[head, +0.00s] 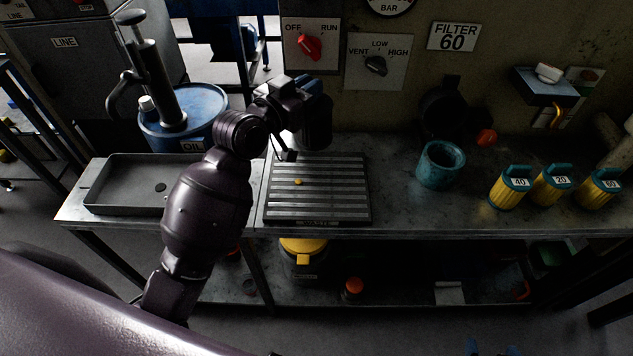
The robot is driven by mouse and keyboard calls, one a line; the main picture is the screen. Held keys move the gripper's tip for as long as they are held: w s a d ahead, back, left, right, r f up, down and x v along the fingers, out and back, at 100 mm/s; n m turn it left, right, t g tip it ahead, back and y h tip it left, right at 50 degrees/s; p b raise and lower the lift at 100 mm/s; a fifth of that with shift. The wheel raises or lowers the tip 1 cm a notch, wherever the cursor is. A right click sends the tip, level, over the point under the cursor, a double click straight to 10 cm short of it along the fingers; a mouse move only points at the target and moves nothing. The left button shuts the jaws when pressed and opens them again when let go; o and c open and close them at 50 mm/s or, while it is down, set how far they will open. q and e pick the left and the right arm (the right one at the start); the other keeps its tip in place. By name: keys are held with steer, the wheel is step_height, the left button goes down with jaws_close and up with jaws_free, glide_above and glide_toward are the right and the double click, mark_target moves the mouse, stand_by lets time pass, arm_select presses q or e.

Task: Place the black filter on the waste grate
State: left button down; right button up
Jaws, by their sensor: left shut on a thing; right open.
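The black filter (313,128) is a dark upright cylinder at the far end of the waste grate. My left gripper (311,88) is shut on its top, and my arm reaches in from the lower left. The waste grate (318,203) is a dark slatted plate on the bench, with a label on its near edge. A small yellow piece (298,182) lies on its slats. I cannot tell whether the filter's base touches the grate. My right gripper (492,351) shows only its blue fingertips at the bottom edge, apart and empty.
A grey tray (125,208) lies left of the grate. A blue oil drum (211,104) stands behind it. A teal cup (440,167) and several yellow filters (507,190) stand to the right. The bench between grate and cup is clear.

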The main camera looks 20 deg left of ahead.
arm_select(q)
steer(key=r, duration=0.1)
steer(key=w+r+m+h, duration=0.1)
steer(key=w+r, duration=0.1)
steer(key=shift+d+r+g+h, duration=0.2)
steer(key=shift+d+g+h, duration=0.1)
steer(key=shift+g+h, duration=0.1)
step_height(320, 180, down, 15)
steer(key=b, duration=0.3)
step_height(320, 180, down, 5)
steer(key=shift+f+b, duration=0.1)
steer(key=shift+b, duration=1.1)
steer(key=c, duration=1.3)
jaws_free()
steer(key=shift+o, duration=0.9)
